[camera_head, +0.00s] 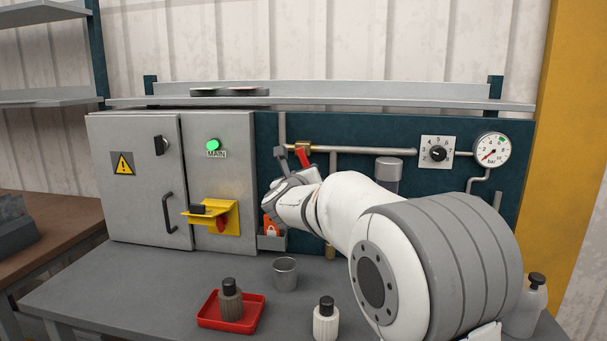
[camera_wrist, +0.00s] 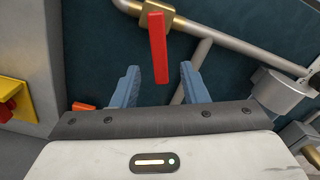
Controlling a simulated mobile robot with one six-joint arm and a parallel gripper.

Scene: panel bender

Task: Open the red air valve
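The red air valve shows in the wrist view as a red lever (camera_wrist: 158,48) on a brass body (camera_wrist: 153,12) at the top. The lever hangs down, angled across the grey pipe (camera_wrist: 225,40). In the head view the red lever (camera_head: 304,157) hangs below its brass fitting at the pipe's left end. My gripper (camera_wrist: 160,67) is open, with a blue finger either side of the lever's lower end in the picture. I see no contact, and cannot tell whether the lever is at fingertip depth. My arm hides part of the panel in the head view.
Right of the lever are a numbered dial (camera_head: 437,153) and a pressure gauge (camera_head: 492,149). A yellow switch plate (camera_head: 212,217) juts from the grey cabinet at left. A cup (camera_head: 285,274), a red tray (camera_head: 207,317) and bottles stand on the bench below.

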